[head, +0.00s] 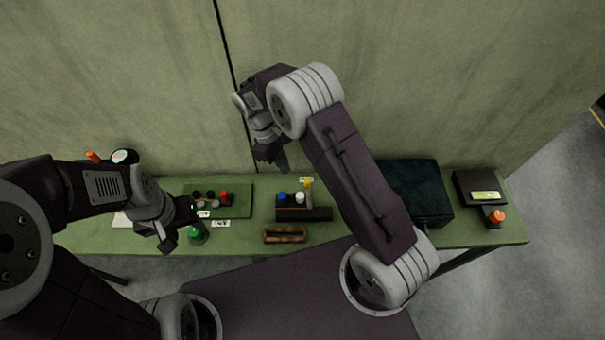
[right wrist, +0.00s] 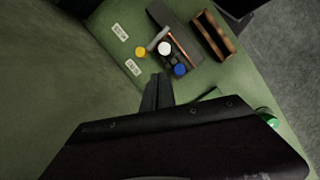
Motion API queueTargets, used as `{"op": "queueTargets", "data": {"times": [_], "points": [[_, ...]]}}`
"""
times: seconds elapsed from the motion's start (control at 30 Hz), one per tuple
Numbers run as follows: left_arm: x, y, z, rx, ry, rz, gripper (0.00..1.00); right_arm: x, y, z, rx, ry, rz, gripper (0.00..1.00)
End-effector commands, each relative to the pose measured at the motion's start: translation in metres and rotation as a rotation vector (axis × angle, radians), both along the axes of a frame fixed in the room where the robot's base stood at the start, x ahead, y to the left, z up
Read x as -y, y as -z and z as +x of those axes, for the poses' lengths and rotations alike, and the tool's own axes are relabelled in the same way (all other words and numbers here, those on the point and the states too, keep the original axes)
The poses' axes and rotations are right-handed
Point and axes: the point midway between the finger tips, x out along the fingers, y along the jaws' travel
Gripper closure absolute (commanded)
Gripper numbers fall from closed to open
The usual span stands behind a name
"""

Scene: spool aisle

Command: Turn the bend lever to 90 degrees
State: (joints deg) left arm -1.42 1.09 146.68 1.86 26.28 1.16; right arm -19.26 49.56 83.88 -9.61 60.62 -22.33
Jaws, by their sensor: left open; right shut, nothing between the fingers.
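The bending fixture is a dark block (head: 318,214) in the middle of the bench, with a blue knob (head: 282,197) and a white knob (head: 300,198). A yellow-tipped lever (head: 308,183) stands at its back edge beside a white label. In the right wrist view the yellow tip (right wrist: 140,51) shows near the white knob (right wrist: 165,48) and blue knob (right wrist: 180,70). My right gripper (head: 277,161) is shut and empty, above and behind the block, apart from the lever. My left gripper (head: 182,227) is open and empty near a green button (head: 198,236) at the bench's front left.
A green mat (head: 240,206) with several dark, light and red pieces lies left of the block. A brown wooden tray (head: 285,236) lies in front. A dark box (head: 420,185) and a black unit with an orange knob (head: 496,216) stand right. A wall rises behind.

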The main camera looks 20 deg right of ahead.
Motion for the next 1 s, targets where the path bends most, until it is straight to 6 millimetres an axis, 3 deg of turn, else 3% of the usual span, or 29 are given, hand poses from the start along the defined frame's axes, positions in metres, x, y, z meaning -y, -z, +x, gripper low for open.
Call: {"op": "queueTargets", "data": {"times": [0.03, 0.1, 0.2, 0.43, 0.87, 1.0], "points": [[0.0, 0.0, 0.0, 0.0, 0.0, 0.0, 0.5, -0.019, 0.0, 0.001, -0.019, -0.196, -0.025, 1.0], [0.0, -0.001, 0.0, 0.0, 0.0, 0.0, 0.5, -0.035, -0.001, 0.003, -0.043, -0.407, -0.058, 1.0], [0.0, -0.001, 0.0, 0.0, 0.0, 0.0, 0.5, -0.045, -0.003, 0.005, -0.061, -0.547, -0.082, 1.0], [0.0, -0.004, 0.0, 0.0, 0.0, 0.0, 0.5, -0.041, 0.006, 0.004, -0.067, -0.561, -0.085, 1.0], [0.0, -0.026, 0.0, 0.0, 0.0, 0.0, 0.5, -0.007, 0.088, -0.004, -0.068, -0.557, -0.083, 1.0], [0.0, -0.04, 0.0, 0.0, 0.0, 0.0, 0.5, 0.014, 0.086, -0.007, -0.065, -0.554, -0.081, 1.0]]}}
